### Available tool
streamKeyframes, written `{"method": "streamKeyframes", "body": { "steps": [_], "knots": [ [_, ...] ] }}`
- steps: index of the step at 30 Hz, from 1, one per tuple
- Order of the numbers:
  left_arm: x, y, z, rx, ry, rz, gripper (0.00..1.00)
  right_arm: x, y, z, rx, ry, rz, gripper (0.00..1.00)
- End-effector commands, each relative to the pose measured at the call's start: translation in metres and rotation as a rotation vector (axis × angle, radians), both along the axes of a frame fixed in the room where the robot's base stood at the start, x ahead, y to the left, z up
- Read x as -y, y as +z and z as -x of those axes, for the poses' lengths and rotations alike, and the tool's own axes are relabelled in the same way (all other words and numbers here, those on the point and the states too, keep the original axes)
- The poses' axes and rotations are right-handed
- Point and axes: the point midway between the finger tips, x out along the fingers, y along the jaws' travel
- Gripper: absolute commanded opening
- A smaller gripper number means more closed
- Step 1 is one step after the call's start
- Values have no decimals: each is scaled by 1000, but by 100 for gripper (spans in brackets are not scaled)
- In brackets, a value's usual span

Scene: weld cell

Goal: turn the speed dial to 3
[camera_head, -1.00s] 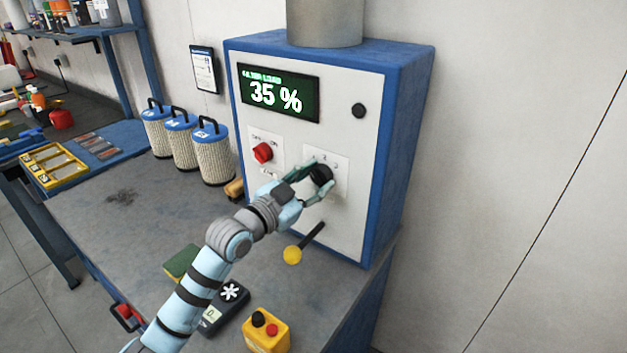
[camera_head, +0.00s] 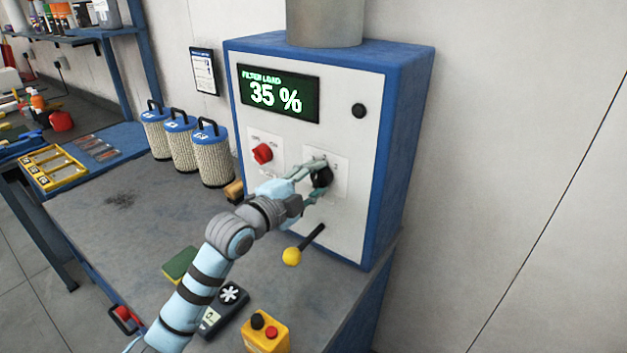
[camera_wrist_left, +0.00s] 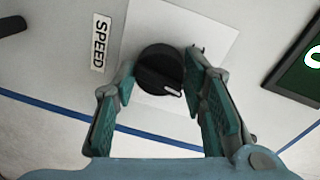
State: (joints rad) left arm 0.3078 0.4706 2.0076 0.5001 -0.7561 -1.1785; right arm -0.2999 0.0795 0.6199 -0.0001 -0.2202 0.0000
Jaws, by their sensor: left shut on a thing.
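The black speed dial (camera_head: 321,177) sits on a white plate on the front panel of the filter unit (camera_head: 340,110). The numbers around the dial are mostly hidden or too small to read. My right gripper is not in view.
A red switch (camera_head: 262,153) is left of the dial, and a yellow-tipped lever (camera_head: 292,256) sticks out below. The display (camera_head: 278,93) reads 35 %. Several filter cartridges (camera_head: 213,155) stand left of the unit. A yellow button box (camera_head: 266,333) sits at the bench front.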

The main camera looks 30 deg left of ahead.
Motion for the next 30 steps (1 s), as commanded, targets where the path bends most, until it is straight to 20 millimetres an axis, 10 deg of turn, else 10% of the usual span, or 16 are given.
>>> {"method": "streamKeyframes", "body": {
  "steps": [30],
  "knots": [
    [2, 5, 0, 100, 2, -638, 11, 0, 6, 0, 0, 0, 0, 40]
  ]
}}
